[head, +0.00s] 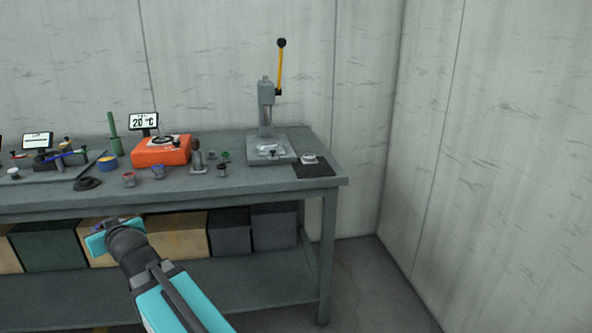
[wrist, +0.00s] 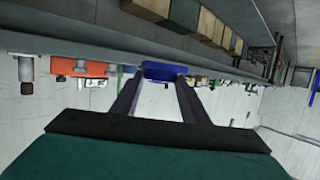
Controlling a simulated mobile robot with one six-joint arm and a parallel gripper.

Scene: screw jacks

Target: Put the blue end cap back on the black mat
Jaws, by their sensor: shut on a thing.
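My gripper (wrist: 158,82) is shut on the blue end cap (wrist: 165,70), which sits between the fingertips in the wrist view. In the head view my gripper is in front of the bench's left part, below the bench top, and its fingers are mostly hidden by my wrist. The black mat (head: 316,171) lies at the right end of the bench top, far to the right of my gripper. A small grey and white part (head: 310,159) is on the mat's back left area.
A grey press (head: 268,120) with a yellow lever stands left of the mat. An orange device (head: 160,151) and several small parts are further left. The bench's front edge (head: 250,190) lies between my gripper and the top. Boxes (head: 230,230) fill the shelf below.

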